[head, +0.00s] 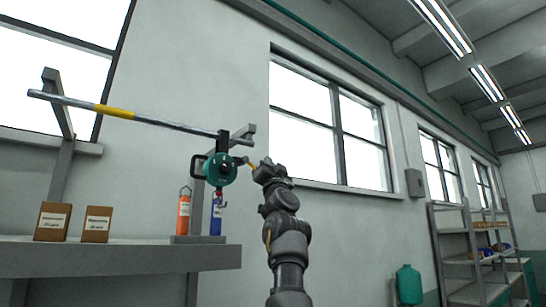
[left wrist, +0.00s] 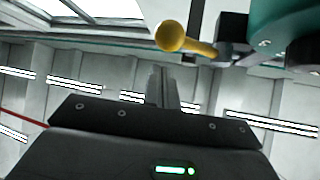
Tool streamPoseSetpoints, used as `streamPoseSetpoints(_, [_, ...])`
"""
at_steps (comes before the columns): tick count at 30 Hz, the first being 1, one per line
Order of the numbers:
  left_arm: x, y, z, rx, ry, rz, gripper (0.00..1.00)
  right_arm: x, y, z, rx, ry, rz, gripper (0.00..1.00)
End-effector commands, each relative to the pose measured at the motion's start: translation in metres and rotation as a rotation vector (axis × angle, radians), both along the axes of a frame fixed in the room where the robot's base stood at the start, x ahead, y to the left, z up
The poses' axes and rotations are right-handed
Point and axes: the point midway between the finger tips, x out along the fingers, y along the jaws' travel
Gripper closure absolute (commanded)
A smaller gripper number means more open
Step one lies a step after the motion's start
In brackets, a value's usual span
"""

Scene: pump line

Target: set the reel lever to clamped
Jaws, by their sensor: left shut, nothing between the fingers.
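The teal reel (head: 219,170) hangs from a black bracket on a long rail. Its lever (head: 251,164) sticks out to the right, towards my left gripper. In the left wrist view the lever is yellow with a round knob (left wrist: 170,37), and part of the teal reel body (left wrist: 275,30) shows at the upper right. My left gripper (head: 262,168) is beside the lever's end; its fingers (left wrist: 163,88) are shut and empty, below the knob in the wrist view. I cannot tell whether they touch the lever. I cannot read the lever's setting. My right gripper is not in view.
The rail (head: 150,118) with a yellow band runs above a grey shelf (head: 120,257). Two cardboard boxes (head: 53,222), an orange cylinder (head: 184,213) and a blue cylinder (head: 216,219) stand under it. A rack (head: 470,262) and a green tank (head: 408,284) are at the right.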

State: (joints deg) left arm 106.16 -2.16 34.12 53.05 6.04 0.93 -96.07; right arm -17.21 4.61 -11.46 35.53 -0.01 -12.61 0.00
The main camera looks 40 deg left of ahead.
Motion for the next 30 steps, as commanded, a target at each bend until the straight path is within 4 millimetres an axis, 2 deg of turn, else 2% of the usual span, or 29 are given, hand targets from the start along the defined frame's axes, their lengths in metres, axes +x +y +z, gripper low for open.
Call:
streamPoseSetpoints(4, [-0.002, 0.008, -0.011, 0.001, -0.003, -0.002, 1.0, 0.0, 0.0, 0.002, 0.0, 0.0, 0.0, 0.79])
streamPoseSetpoints(10, [-0.003, 0.012, -0.017, 0.001, -0.002, -0.001, 1.0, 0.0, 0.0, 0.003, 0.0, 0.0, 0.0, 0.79])
streamPoseSetpoints(30, [0.002, 0.003, -0.021, 0.02, 0.055, -0.014, 1.0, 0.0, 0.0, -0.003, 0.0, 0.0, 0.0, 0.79])
